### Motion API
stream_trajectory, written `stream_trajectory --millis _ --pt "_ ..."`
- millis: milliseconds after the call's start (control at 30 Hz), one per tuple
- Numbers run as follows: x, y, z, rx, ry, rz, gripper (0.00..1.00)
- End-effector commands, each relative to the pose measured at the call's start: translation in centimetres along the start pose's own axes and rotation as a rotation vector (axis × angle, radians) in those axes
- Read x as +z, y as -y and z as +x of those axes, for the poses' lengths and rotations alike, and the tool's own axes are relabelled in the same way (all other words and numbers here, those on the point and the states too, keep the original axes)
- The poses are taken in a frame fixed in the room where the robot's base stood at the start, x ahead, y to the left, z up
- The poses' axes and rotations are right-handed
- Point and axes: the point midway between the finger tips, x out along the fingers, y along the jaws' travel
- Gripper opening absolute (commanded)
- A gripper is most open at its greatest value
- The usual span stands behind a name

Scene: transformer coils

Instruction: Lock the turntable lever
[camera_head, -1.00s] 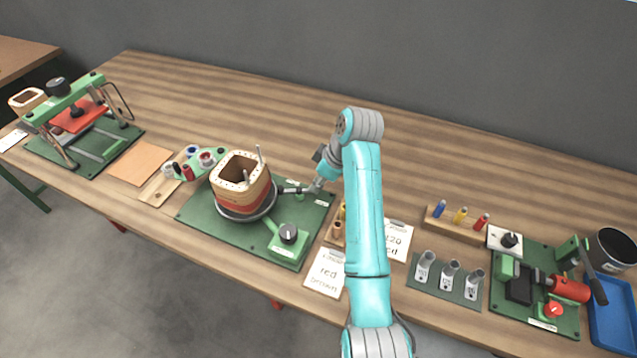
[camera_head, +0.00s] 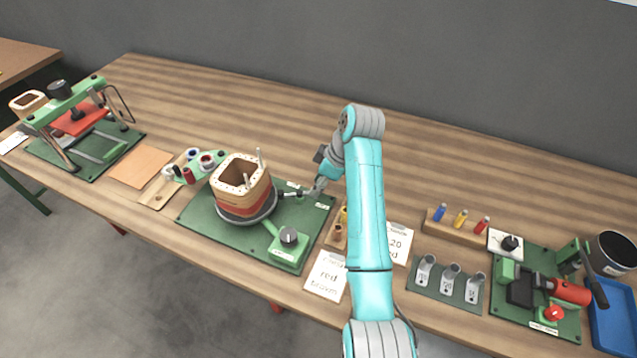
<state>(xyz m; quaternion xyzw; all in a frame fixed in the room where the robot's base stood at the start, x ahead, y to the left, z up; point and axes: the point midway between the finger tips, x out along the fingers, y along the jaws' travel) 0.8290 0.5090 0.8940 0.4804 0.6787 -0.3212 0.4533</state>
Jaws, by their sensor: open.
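The turntable (camera_head: 222,216) is a dark ring on a green base plate (camera_head: 196,222). It bears a tan and red square-shaped coil (camera_head: 240,190) with upright pins. A short dark lever (camera_head: 288,194) sticks out from the turntable's right side. My gripper (camera_head: 314,191) is at the lever's outer end, low over the right part of the plate. It is open. It is too small to tell whether its fingers touch or surround the lever end. A green block with a black knob (camera_head: 288,236) sits at the plate's front.
Spools (camera_head: 192,166) stand left of the coil. Paper cards (camera_head: 327,277) and a small wooden holder (camera_head: 336,234) lie right of the plate. A green clamp press (camera_head: 70,107) is at far left, a red-handled fixture (camera_head: 568,291) at right. The table behind is clear.

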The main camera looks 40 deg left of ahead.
Motion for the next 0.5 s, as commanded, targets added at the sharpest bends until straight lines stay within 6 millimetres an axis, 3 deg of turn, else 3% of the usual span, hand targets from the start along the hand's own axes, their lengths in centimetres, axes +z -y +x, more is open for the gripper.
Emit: stream_trajectory --millis 100,500 --pt "0.2 -0.1 -1.2 0.003 -0.001 0.001 0.41" --pt "7.7 -0.1 -4.0 0.002 -0.001 0.003 0.41"
